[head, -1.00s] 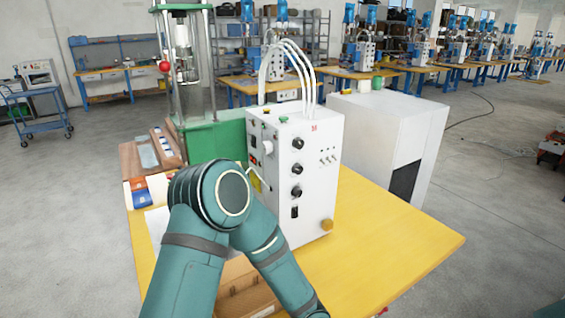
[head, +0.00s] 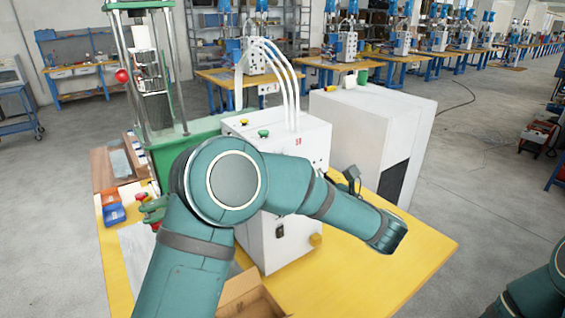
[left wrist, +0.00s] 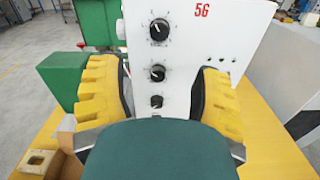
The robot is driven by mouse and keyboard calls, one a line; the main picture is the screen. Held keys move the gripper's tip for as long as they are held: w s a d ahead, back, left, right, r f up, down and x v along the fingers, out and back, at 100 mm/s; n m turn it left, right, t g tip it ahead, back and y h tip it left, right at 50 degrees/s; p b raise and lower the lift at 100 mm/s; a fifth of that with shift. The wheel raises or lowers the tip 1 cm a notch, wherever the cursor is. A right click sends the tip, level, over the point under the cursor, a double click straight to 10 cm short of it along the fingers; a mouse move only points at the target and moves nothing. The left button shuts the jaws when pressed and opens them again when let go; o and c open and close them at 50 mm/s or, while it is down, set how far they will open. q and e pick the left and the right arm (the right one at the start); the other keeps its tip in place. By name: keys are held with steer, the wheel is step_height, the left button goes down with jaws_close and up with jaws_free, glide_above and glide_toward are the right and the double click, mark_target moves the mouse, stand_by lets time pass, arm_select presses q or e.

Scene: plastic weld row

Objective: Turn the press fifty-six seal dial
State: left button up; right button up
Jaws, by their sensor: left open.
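The white control box (head: 310,138) with a red 56 (left wrist: 202,11) stands on the yellow table. In the left wrist view its face carries a column of black dials: an upper dial (left wrist: 159,29), a middle dial (left wrist: 157,72) and a lower dial (left wrist: 156,101). I cannot read which is the seal dial. My left gripper (left wrist: 160,76) is open, with its yellow fingers on either side of the middle and lower dials and nothing held. In the head view my left arm hides the dials, and the gripper cannot be made out. My right gripper is out of view.
A green press (head: 150,60) with a red ball knob (head: 123,76) stands left of the box. A white cabinet (head: 375,120) stands to the right. An open cardboard box (head: 250,298) is at the near edge. The table's right part (head: 420,245) is clear.

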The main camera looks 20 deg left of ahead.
arm_select(q)
steer(key=p+x, duration=0.1)
steer(key=x, duration=1.1)
steer(key=shift+a, duration=0.2)
steer(key=shift+w, duration=0.15)
steer(key=shift+f, duration=0.1)
jaws_close()
